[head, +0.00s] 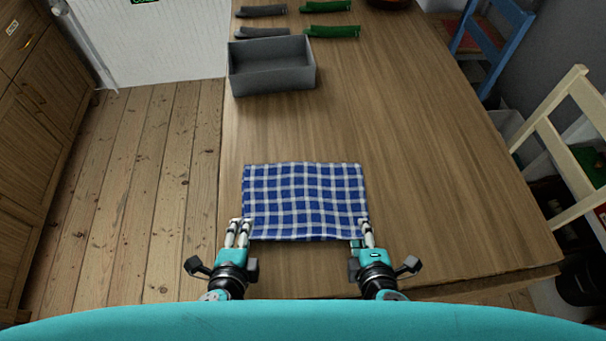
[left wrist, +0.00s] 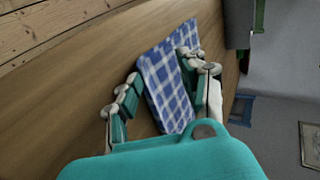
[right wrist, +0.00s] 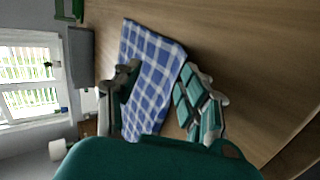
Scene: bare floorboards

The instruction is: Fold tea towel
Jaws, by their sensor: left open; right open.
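The blue and white checked tea towel (head: 305,197) lies flat on the wooden table near its front edge, as a rough rectangle. My left gripper (head: 240,226) is at the towel's near left corner, and my right gripper (head: 362,228) is at its near right corner. In the left wrist view the open left fingers (left wrist: 158,85) stand on either side of the towel's edge (left wrist: 168,85). In the right wrist view the open right fingers (right wrist: 160,92) also stand around the towel's edge (right wrist: 152,65). I cannot tell whether either gripper touches the cloth.
A grey open box (head: 271,67) stands beyond the towel on the table (head: 420,150). Grey and green pieces (head: 331,31) lie behind it. A blue chair (head: 490,40) and a cream chair (head: 570,140) stand at the right. The table right of the towel is clear.

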